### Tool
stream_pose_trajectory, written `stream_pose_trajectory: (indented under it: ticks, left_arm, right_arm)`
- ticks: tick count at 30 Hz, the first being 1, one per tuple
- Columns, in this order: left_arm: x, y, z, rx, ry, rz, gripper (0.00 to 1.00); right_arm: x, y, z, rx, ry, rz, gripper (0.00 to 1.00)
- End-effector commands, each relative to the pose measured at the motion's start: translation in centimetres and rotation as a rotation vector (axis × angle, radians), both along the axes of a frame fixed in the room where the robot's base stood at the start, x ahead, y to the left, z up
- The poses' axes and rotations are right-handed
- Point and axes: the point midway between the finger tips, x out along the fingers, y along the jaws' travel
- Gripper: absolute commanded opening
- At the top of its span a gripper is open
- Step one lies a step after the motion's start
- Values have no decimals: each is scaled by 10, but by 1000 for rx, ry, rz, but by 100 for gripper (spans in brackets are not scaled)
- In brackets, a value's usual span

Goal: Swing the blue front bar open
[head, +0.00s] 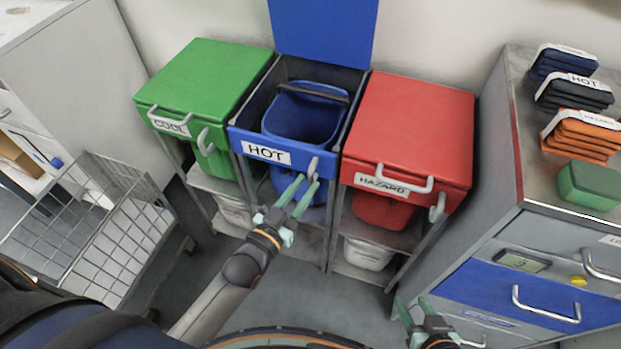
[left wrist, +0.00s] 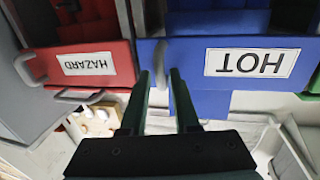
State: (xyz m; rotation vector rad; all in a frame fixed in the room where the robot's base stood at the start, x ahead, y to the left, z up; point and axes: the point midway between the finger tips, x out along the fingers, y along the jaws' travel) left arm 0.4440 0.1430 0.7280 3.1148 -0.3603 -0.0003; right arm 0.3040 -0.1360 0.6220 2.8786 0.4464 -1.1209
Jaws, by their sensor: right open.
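The blue front bar (head: 236,140) with the HOT label runs across the front of the middle bin stand, closed against its frame. Its small grey upright handle (head: 313,167) is at the right end. The bar also shows upside down in the left wrist view (left wrist: 192,75), with its handle (left wrist: 161,64) just beyond and between the fingertips. My left gripper (head: 305,185) is open in front of the handle; whether it touches is unclear. It also shows in the left wrist view (left wrist: 160,80). My right gripper (head: 422,303) is open and empty, low near the drawer cabinet.
The blue lid (head: 325,30) stands raised above a blue bucket (head: 302,115). A closed green COOL bin (head: 205,75) is to the left, a closed red HAZARD bin (head: 415,115) to the right. A wire cart (head: 90,235) stands left, the drawer cabinet (head: 500,185) right.

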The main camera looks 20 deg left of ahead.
Motion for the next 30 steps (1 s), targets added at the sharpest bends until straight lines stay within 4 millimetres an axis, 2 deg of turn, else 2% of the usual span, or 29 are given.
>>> stream_pose_trajectory:
  ticks: [1, 6, 17, 18, 26, 30]
  left_arm:
    - [8, -2, 0, -1, -3, 0, 30]
    - [24, -6, 0, 0, -1, 0, 30]
    - [29, -7, 0, 0, 1, 0, 30]
    - [29, -7, 0, 0, 0, 0, 28]
    - [29, -7, 0, 0, 1, 0, 0]
    - [29, -7, 0, 0, 1, 0, 0]
  right_arm:
    - [-1, -1, -3, -1, 3, 0, 50]
    - [-4, -1, -5, -2, 9, -1, 50]
    - [-4, -2, -5, -3, 7, -2, 50]
    - [-4, -2, -5, -3, 7, -2, 50]
    - [-3, -2, -4, -3, 7, -2, 50]
    - [-3, -2, -4, -3, 6, -2, 50]
